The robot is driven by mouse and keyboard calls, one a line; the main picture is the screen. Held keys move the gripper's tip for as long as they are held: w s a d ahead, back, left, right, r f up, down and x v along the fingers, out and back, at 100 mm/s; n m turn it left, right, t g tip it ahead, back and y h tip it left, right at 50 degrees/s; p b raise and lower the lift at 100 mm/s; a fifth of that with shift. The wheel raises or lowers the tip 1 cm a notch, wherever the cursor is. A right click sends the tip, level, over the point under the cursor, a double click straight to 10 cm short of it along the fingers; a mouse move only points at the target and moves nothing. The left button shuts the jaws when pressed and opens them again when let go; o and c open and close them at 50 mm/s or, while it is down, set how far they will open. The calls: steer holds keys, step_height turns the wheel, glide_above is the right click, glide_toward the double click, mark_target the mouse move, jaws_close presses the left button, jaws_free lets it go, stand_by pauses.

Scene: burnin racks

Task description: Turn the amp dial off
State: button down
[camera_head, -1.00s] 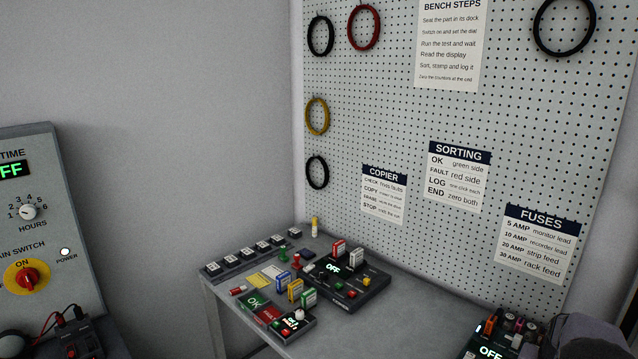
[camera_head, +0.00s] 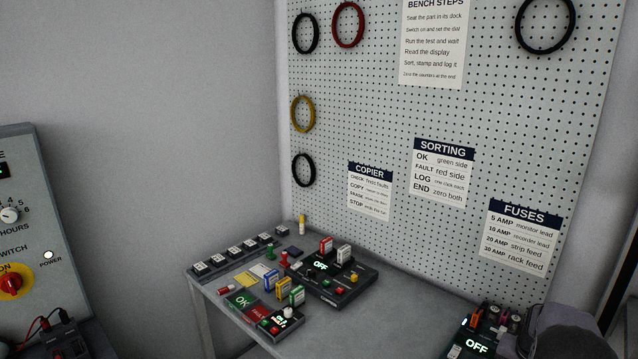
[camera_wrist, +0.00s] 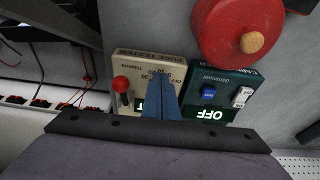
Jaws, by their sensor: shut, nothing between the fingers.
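In the wrist view a beige fuse tester (camera_wrist: 135,64) shows upside down, with a printed scale of numbers and OFF along its face. A lever with a red ball (camera_wrist: 121,85) stands on it. My gripper (camera_wrist: 160,82) is shut and empty, its blue fingers over the tester's face beside the scale. The fingers hide the middle of the tester, so the amp dial is not clearly visible and its setting cannot be told. A lit display (camera_wrist: 139,105) on the tester is partly covered by the fingers.
A teal box (camera_wrist: 237,78) with a lit OFF display, a blue switch and a white rocker sits right beside the tester. A large red disc with a wooden knob (camera_wrist: 252,42) stands close by. In the head view a copier (camera_head: 335,285) sits on the grey bench (camera_head: 345,335).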

steer(key=shift+w+a+r, duration=0.15)
steer(key=shift+w+a, duration=0.1)
steer(key=shift+w, duration=0.4)
stand_by(0.3)
steer(key=shift+s+a, duration=0.2)
steer(key=shift+a, duration=0.2)
steer(key=shift+p, duration=0.3)
steer(key=shift+r+p, duration=2.15)
steer(key=shift+r, duration=0.75)
steer(key=shift+s+d+f+b, duration=0.3)
steer(key=shift+f+b, duration=0.2)
steer(key=shift+f, duration=0.55)
steer(key=shift+s+d+f+b, duration=0.25)
steer(key=shift+f+b, duration=0.25)
steer(key=shift+f, duration=0.5)
steer(key=shift+s+d+f+b, duration=0.2)
steer(key=shift+d+f+b, duration=0.25)
steer(key=shift+f, duration=0.6)
